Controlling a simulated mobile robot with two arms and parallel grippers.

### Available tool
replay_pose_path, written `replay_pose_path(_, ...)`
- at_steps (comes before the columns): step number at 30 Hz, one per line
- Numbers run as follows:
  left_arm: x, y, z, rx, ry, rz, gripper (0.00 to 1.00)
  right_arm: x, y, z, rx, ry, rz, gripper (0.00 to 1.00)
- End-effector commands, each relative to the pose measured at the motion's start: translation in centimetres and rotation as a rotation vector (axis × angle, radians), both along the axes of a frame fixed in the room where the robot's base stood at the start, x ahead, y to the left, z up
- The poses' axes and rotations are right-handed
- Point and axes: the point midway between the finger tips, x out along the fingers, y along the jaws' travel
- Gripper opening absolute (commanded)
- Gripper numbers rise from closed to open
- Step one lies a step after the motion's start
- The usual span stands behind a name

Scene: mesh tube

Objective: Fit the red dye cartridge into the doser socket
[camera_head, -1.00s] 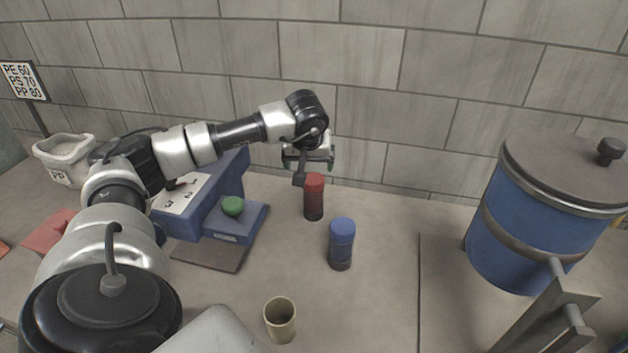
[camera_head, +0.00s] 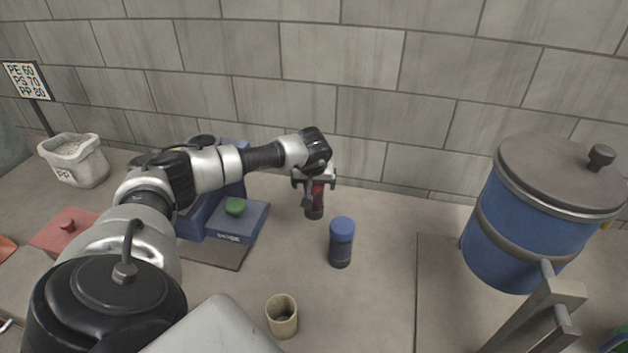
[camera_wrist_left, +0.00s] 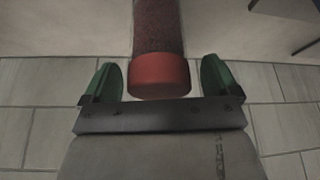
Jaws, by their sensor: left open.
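The red dye cartridge (camera_head: 315,199) stands upright on the table, dark-bodied with a red cap. My left gripper (camera_head: 315,182) is around its upper part. In the left wrist view my left gripper (camera_wrist_left: 161,82) is open, and the cartridge's red cap (camera_wrist_left: 160,75) lies between the two green fingers with a gap on each side. I cannot make out the socket. My right gripper is not in view.
A blue-capped cartridge (camera_head: 341,243) stands in front of the red one, to its right. A beige cup (camera_head: 282,315) is near the front. A large blue lidded tank (camera_head: 540,215) stands at the right. A grey block wall closes the back.

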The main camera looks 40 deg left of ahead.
Motion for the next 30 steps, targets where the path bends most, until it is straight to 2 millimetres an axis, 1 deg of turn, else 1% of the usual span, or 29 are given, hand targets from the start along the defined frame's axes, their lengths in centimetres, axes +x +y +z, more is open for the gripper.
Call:
replay_pose_path(3,0.0,0.0,0.0,0.000,0.000,0.000,0.90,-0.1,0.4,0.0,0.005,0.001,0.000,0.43)
replay_pose_path(4,0.0,0.0,0.0,0.000,0.000,0.000,0.87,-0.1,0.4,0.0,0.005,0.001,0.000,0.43)
replay_pose_path(15,0.0,0.0,0.1,0.000,0.000,0.000,0.30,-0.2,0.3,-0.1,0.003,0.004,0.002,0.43)
replay_pose_path(18,0.0,0.0,0.1,0.000,-0.002,0.001,0.18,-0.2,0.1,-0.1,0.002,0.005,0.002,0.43)
replay_pose_path(26,0.0,0.0,0.3,0.000,-0.002,0.001,0.18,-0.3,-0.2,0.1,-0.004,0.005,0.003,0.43)
replay_pose_path(30,0.1,0.0,1.4,0.000,-0.003,0.000,0.18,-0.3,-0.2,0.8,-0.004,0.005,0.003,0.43)
